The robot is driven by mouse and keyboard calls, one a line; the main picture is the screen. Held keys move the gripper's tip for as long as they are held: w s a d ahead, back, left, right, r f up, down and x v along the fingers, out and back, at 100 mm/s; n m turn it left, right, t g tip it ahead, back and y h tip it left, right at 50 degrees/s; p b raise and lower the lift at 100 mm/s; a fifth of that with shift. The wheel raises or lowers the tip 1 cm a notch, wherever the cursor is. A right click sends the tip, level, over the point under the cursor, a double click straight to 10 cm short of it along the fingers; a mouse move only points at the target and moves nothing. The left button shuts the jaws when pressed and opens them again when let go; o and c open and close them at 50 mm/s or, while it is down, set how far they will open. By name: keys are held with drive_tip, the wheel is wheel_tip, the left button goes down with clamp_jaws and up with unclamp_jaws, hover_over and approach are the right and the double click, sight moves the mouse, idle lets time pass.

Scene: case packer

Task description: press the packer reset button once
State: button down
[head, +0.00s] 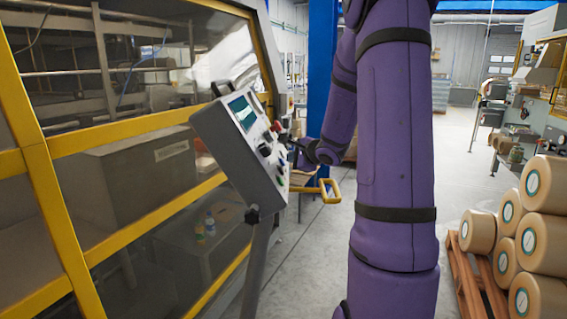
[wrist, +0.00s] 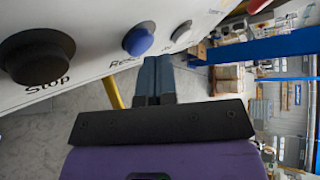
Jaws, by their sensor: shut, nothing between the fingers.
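The control panel (head: 225,150) stands tilted on a post in front of the machine guard. In the wrist view its face shows a blue round button (wrist: 138,39), with a partly hidden label starting "Re". A large black button (wrist: 38,57) labelled "Stop" is to its left and a pale button (wrist: 181,32) to its right. My gripper (wrist: 157,62) is shut and empty. Its fingertips are close to the panel, below and slightly right of the blue button in the picture; I cannot tell whether they touch the panel. In the head view my gripper (head: 294,143) is beside the panel's button side, partly hidden.
A yellow handle-like bar (head: 318,192) sticks out near the panel's lower right. The yellow-framed guard (head: 120,130) fills the left. Large tan rolls (head: 543,183) are stacked on a wooden pallet (head: 468,275) at the right. The floor behind my arm is open.

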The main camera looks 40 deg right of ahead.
drive_tip(key=shift+w+a+f, duration=0.2)
drive_tip(key=shift+w, duration=0.05)
idle(0.8)
drive_tip(key=shift+r, duration=0.1)
drive_tip(key=shift+s+d+r, duration=0.35)
drive_tip(key=shift+s+d, duration=0.1)
drive_tip(key=shift+s, duration=0.05)
drive_tip(key=s+d+r, duration=0.2)
drive_tip(key=s+d, duration=0.1)
drive_tip(key=shift+r, duration=0.25)
idle(0.5)
idle(0.8)
